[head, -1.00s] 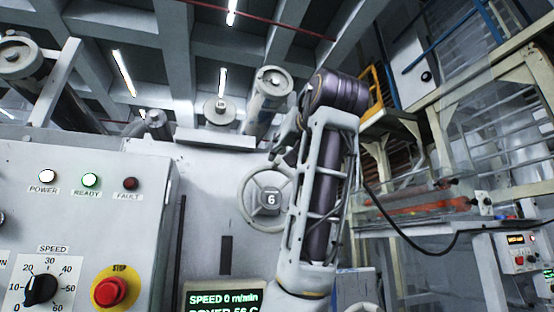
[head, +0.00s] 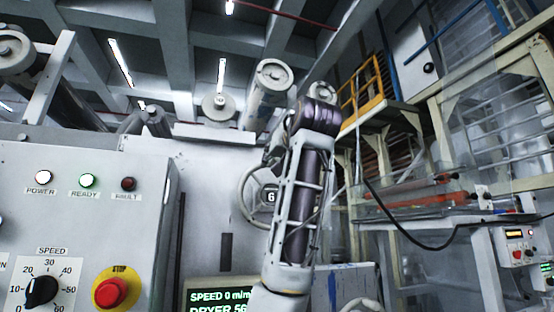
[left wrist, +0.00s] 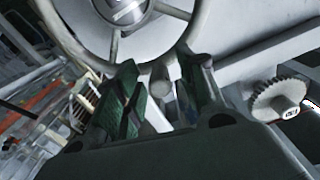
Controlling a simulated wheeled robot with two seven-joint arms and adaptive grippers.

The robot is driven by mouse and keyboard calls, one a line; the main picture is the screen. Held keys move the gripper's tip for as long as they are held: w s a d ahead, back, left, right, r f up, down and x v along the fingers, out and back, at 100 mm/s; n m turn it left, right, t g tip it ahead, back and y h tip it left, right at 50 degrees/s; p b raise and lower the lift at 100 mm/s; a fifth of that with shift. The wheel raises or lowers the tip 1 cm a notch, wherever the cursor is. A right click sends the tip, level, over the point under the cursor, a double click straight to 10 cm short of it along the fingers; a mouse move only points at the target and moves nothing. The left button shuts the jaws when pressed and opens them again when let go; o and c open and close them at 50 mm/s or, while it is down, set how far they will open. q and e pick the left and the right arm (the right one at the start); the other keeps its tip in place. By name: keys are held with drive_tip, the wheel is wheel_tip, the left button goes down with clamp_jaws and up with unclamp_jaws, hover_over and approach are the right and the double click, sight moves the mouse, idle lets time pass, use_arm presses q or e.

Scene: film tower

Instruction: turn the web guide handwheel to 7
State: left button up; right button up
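The web guide handwheel (head: 242,193) is a pale round wheel on the grey machine front. Its hub plate (head: 271,196) reads 6, and my arm covers its right part. In the left wrist view the handwheel rim (left wrist: 72,45) and spokes fill the top, with a round handle knob (left wrist: 161,80) at the rim. My left gripper (head: 274,152) is at the wheel's upper right in the head view, partly hidden by my arm. In the wrist view the left gripper (left wrist: 158,68) has its green-padded fingers apart, one on each side of the knob, with gaps visible.
A control panel with a red stop button (head: 111,292) and a speed knob (head: 41,291) stands at left. A display (head: 218,298) reads speed 0. A toothed knob (left wrist: 279,98) is right of the fingers in the wrist view. A black cable (head: 400,238) hangs at right.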

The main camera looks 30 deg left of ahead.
use_arm(q)
clamp_jaws()
drive_tip(key=shift+s, duration=0.1)
use_arm(e)
drive_tip(key=shift+w+f, duration=0.1)
